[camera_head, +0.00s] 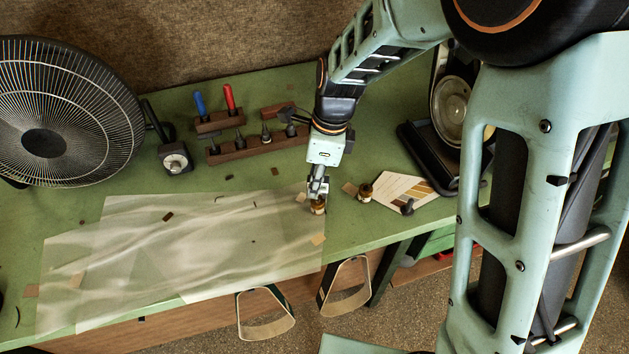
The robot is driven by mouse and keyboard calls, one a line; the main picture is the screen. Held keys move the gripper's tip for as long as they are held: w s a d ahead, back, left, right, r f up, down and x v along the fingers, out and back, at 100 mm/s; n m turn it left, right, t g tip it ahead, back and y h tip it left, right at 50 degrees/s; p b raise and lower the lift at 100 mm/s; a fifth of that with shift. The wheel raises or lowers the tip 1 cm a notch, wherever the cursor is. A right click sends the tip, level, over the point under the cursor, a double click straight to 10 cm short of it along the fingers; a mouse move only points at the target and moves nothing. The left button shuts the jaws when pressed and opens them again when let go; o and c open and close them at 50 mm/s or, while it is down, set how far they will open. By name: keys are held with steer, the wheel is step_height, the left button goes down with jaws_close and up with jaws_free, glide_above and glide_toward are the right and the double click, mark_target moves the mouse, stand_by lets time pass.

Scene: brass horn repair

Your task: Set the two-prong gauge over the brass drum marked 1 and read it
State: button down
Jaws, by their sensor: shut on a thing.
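My gripper (318,188) points down over the near right part of the green bench. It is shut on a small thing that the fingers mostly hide. I take it for the two-prong gauge, but its prongs are too small to make out. A small brass drum (318,207) stands right under the fingertips, by the right end of the pale sheet. I cannot tell whether the held thing touches it. A second brass drum (365,192) stands a little to the right. No mark on either drum is legible at this size.
A translucent sheet (190,255) covers the bench's front left. A fan (45,115) stands at left, beside a small black dial device (174,160). A wooden tool rack (250,146) is behind. A pale card (395,187) lies right, before a black stand (425,150). Scraps lie scattered.

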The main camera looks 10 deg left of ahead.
steer(key=shift+f+b, duration=0.7)
steer(key=shift+f, duration=0.4)
stand_by(0.8)
steer(key=shift+r, duration=0.1)
stand_by(0.8)
steer(key=shift+r+p, duration=2.2)
steer(key=shift+r, duration=0.3)
steer(key=shift+f, duration=0.1)
steer(key=w+d+n+h, duration=0.1)
steer(key=w+d+n, duration=0.1)
steer(key=d+n, duration=0.6)
steer(key=w+d+f+n+g, duration=0.1)
steer(key=w+d+n, duration=0.2)
steer(key=d+n, duration=0.5)
steer(key=d, duration=0.9)
steer(key=shift+w+f+g+h, duration=0.15)
steer(key=shift+w+g+h, duration=0.15)
steer(key=shift+w+h, duration=0.1)
